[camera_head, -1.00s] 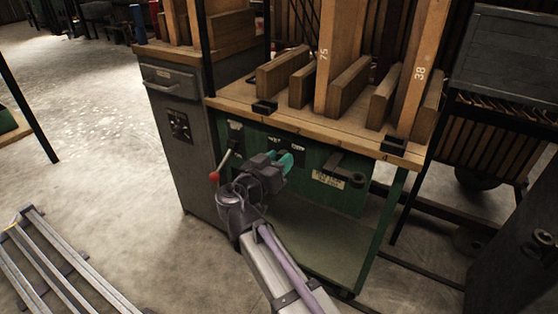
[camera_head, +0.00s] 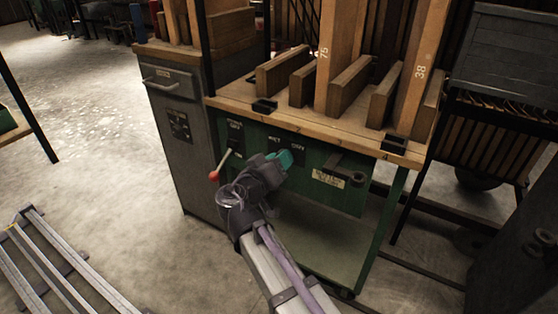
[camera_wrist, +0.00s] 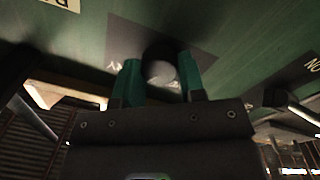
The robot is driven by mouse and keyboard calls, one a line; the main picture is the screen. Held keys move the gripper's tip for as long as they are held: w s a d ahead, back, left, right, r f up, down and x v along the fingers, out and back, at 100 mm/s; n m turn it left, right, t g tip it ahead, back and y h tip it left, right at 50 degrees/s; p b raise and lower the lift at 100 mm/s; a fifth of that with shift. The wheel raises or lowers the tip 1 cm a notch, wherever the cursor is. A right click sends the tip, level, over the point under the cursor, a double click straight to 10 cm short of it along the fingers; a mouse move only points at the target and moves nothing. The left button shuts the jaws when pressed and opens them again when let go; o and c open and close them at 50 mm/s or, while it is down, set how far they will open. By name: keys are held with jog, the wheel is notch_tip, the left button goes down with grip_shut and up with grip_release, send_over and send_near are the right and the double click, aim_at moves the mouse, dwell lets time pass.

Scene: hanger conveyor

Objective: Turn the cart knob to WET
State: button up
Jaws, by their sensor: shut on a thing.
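The cart (camera_head: 345,208) has a green front panel under a wooden top. A dark plate with WET and DRY lettering (camera_head: 297,147) shows on that panel, just above my gripper (camera_head: 284,158). In the wrist view, the round dark knob (camera_wrist: 160,70) with a paler face sits on a dark plate. My gripper's teal fingers (camera_wrist: 160,76) lie on either side of it, shut on it. In the head view my gripper hides the knob, and I cannot tell which way it points.
A lever with a red ball (camera_head: 214,175) sticks out left of my gripper. A dark handle (camera_head: 347,171) and a pale label (camera_head: 328,179) are to the right. Wooden boards (camera_head: 345,80) stand on the cart top. A grey cabinet (camera_head: 180,135) adjoins the left side.

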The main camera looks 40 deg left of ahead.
jog(key=n, duration=1.4)
jog(key=shift+y+b, duration=0.3)
jog(key=shift+n, duration=0.3)
jog(key=o, duration=0.9)
jog(key=shift+o, duration=0.2)
jog(key=s, duration=1)
jog(key=shift+s+d+f+b, duration=0.3)
jog(key=shift+s+d+f, duration=0.05)
jog(key=shift+s+d, duration=0.1)
